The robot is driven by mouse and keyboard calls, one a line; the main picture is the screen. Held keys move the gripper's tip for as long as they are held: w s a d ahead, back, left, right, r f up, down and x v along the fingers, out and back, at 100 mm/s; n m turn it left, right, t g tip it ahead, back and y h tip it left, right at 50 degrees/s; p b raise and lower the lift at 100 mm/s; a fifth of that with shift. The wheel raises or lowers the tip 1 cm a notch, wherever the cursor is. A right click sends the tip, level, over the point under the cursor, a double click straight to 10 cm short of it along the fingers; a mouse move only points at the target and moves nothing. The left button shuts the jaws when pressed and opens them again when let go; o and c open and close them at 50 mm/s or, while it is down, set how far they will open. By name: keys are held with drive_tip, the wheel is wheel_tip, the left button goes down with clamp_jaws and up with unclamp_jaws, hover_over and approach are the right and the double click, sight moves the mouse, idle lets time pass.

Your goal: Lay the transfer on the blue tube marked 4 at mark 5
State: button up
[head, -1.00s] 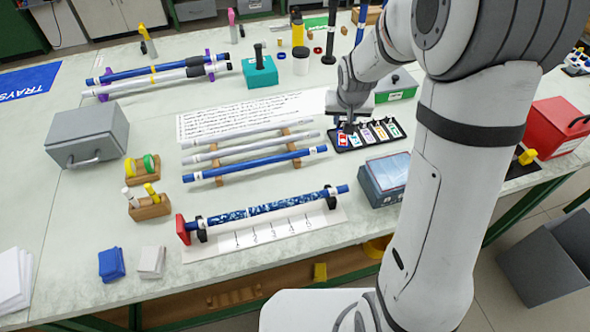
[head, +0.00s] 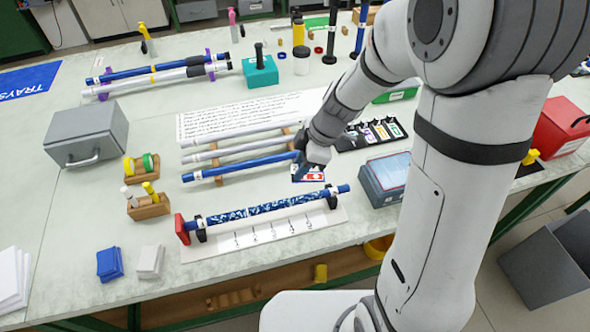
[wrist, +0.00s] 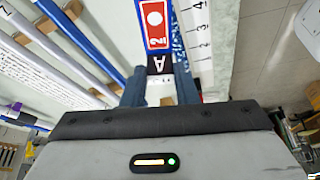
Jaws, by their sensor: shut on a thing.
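My gripper (head: 308,168) is shut on a transfer, a card with a red panel, white dot and blue edge (wrist: 154,20). It holds the card by a black tab marked A (wrist: 158,65), between blue fingers. The card also shows in the head view (head: 308,177), above the bench just behind the jig. A blue tube with a mottled blue-white middle (head: 265,208) lies in the jig's black supports. A white scale with numbered marks (head: 272,234) runs along its front. Another blue tube (head: 240,165) lies on the wooden rack. The tubes' number labels are too small to read.
A black holder with several transfers (head: 372,134) stands behind right. A dark blue-grey box (head: 384,180) stands right of the jig, whose left end has a red stop (head: 182,229). White tubes (head: 235,150) lie behind the racked blue tube.

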sight(298, 182)
drive_tip(key=shift+s+a+f+n+g+b, duration=0.15)
drive_tip(key=shift+s+a+f+n+b, duration=0.25)
drive_tip(key=shift+f, duration=0.55)
drive_tip(key=shift+s+a+f+n+g+b, duration=0.25)
drive_tip(key=shift+f+n+b, duration=0.3)
drive_tip(key=shift+f, duration=0.45)
drive_tip(key=shift+s+a+f+n+g+b, duration=0.1)
drive_tip(key=shift+s+a+f+n+b, duration=0.3)
drive_tip(key=shift+f, duration=0.55)
drive_tip(key=shift+w+d+b, duration=0.15)
drive_tip(key=shift+b, duration=0.4)
drive_tip(key=shift+f+b, duration=0.55)
drive_tip(key=shift+b, duration=0.2)
drive_tip(key=shift+f+b, duration=0.1)
drive_tip(key=shift+b, duration=0.45)
idle(1.5)
idle(0.4)
wheel_tip(298, 182, up, 7)
drive_tip(key=p, duration=0.2)
drive_tip(key=shift+p, duration=0.4)
idle(0.3)
